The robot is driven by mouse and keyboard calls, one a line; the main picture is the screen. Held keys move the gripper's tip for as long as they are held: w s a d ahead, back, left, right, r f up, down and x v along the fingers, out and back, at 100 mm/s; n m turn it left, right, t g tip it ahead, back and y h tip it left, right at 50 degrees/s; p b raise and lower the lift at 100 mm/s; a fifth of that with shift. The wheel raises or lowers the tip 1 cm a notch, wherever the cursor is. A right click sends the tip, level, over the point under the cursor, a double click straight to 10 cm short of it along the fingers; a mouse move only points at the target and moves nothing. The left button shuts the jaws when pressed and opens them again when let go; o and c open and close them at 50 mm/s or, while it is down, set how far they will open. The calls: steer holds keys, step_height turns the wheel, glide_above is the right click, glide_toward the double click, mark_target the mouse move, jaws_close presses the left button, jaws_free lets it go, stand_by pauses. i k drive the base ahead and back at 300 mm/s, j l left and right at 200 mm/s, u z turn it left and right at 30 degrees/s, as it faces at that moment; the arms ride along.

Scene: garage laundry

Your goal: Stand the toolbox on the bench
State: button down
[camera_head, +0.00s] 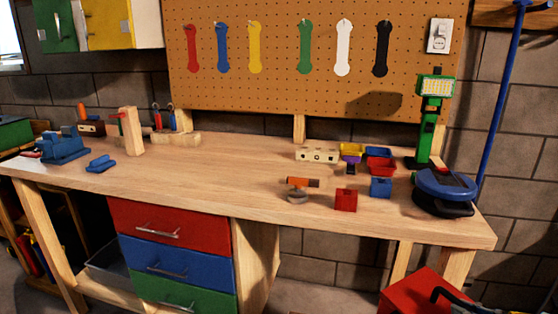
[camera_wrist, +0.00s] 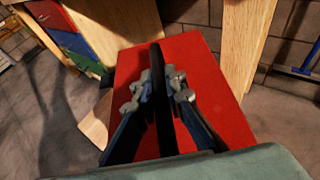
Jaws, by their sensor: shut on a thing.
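The red toolbox (camera_head: 408,292) is at the lower right of the head view, in front of the bench and below its top; the picture edge cuts it off. In the wrist view the toolbox (camera_wrist: 205,70) fills the middle, with a black handle (camera_wrist: 156,58) along its top. My gripper (camera_wrist: 161,90) is shut on this handle, one finger on each side. Whether the toolbox's underside touches the floor is hidden. The wooden bench (camera_head: 215,172) spans the head view.
Its front right holds a red block (camera_head: 346,200), a blue block (camera_head: 380,187), an orange-handled tool (camera_head: 300,188) and a blue-black device (camera_head: 445,192). A green lamp (camera_head: 432,120) stands behind. The bench's middle is clear. A bench leg (camera_wrist: 245,40) rises close beside the toolbox.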

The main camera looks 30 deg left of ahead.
mark_target(230, 174)
steer(key=k+j+z, duration=0.1)
steer(key=j, duration=0.35)
steer(key=k+j, duration=0.15)
steer(key=j, duration=0.3)
steer(key=k+j+z, duration=0.15)
steer(key=j, duration=0.25)
steer(key=k+j+z, duration=0.1)
steer(key=j, duration=0.35)
steer(key=k+j, duration=0.25)
steer(key=j, duration=0.15)
steer(key=k+j+z, duration=0.15)
steer(key=j, duration=0.25)
steer(key=k+j+z, duration=0.1)
steer(key=j, duration=0.3)
steer(key=k, duration=0.1)
